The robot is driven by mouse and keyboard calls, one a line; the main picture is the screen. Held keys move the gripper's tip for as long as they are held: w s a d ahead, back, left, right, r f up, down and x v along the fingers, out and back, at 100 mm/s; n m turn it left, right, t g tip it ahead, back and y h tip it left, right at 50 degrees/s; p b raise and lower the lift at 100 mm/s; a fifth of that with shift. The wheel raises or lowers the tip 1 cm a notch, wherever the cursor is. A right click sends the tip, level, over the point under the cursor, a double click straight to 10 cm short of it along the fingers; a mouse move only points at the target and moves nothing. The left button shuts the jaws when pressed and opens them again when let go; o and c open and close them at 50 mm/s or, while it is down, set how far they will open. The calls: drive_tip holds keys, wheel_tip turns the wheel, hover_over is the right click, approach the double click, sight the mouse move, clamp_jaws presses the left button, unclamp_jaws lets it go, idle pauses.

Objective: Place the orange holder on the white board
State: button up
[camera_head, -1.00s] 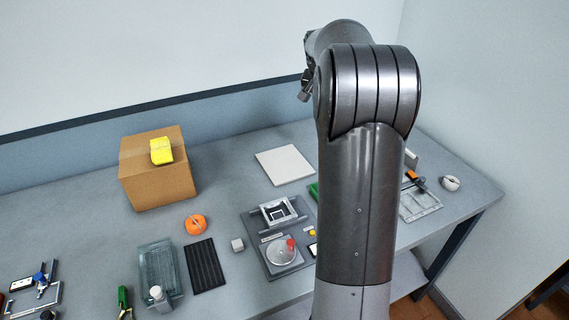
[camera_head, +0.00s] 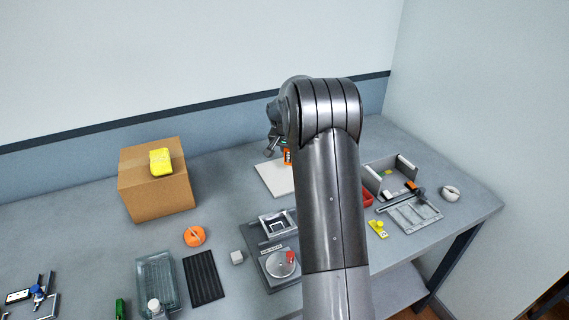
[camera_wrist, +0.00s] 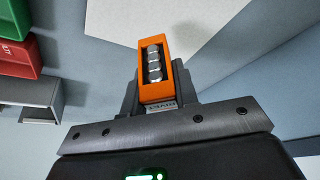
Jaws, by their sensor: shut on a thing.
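The orange holder (camera_wrist: 142,92), a narrow open box with a row of silver round-ended pieces in it, is between the jaws of my gripper (camera_wrist: 157,88) in the wrist view. A little orange of the holder (camera_head: 287,156) shows at my gripper in the head view, beside my arm. The white board (camera_head: 268,182) is a flat square at the back middle of the table, partly hidden by my arm. Its pale surface (camera_wrist: 205,22) lies beyond the holder in the wrist view. I cannot tell whether holder and board touch.
A cardboard box (camera_head: 155,195) with a yellow item (camera_head: 160,161) on top stands at the left. A grey fixture (camera_head: 260,240) is in front of the board. A grey open tray (camera_head: 400,165) lies at the right. Red (camera_wrist: 18,58) and green (camera_wrist: 15,20) bins are left in the wrist view.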

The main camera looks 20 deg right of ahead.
drive_tip(key=shift+w+a+f, duration=0.55)
drive_tip(key=shift+w+a, duration=0.1)
drive_tip(key=shift+w, duration=0.05)
drive_tip(key=shift+f, duration=2.05)
drive_tip(key=shift+f, duration=0.15)
drive_tip(key=o, duration=1)
drive_tip(key=shift+o, duration=0.2)
